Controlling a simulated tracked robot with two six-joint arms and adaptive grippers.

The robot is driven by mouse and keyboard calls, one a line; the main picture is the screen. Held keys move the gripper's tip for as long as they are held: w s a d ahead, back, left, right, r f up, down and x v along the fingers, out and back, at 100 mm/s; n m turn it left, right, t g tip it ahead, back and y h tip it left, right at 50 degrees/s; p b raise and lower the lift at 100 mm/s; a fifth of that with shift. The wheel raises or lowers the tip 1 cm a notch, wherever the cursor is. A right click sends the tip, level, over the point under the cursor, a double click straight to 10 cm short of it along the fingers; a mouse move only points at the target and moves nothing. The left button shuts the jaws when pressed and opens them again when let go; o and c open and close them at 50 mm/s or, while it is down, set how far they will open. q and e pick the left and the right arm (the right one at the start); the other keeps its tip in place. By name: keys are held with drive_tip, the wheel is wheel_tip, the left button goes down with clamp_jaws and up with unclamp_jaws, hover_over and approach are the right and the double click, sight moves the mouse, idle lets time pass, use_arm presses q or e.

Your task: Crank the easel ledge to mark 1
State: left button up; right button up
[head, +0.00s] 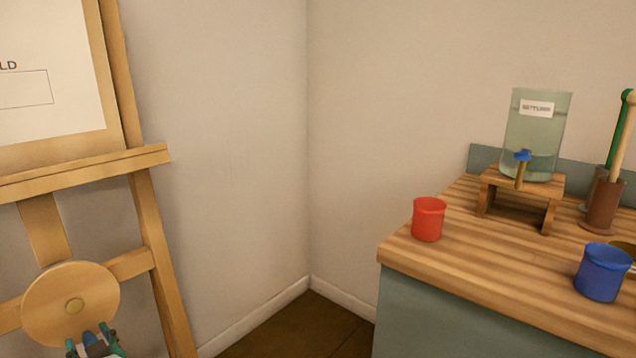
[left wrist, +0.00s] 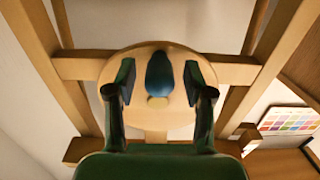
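The wooden easel's ledge (head: 60,181) runs across the left of the head view, below a white sheet (head: 48,75). The round wooden crank disc (head: 70,290) sits lower on the easel; it also shows in the left wrist view (left wrist: 158,52). Its dark blue handle (left wrist: 159,76) sticks out towards the wrist camera. My left gripper (head: 94,344) is at the disc's lower edge. In the left wrist view its fingers stand open on either side of the handle, with a gap on each side. No numbered marks are readable. My right gripper is out of view.
A wooden-topped cabinet (head: 465,240) at the right holds a red cup (head: 429,219), a blue cup (head: 601,272) and a glass dispenser (head: 536,135) on a small stand (head: 520,197). A colour chart (left wrist: 290,121) shows in the left wrist view. Between easel and cabinet is free floor.

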use_arm(q)
drive_tip(key=shift+d+f, duration=0.1)
drive_tip(key=shift+f, duration=0.05)
drive_tip(key=shift+s+d, duration=0.35)
drive_tip(key=shift+d, duration=0.1)
drive_tip(key=shift+v, duration=3.9)
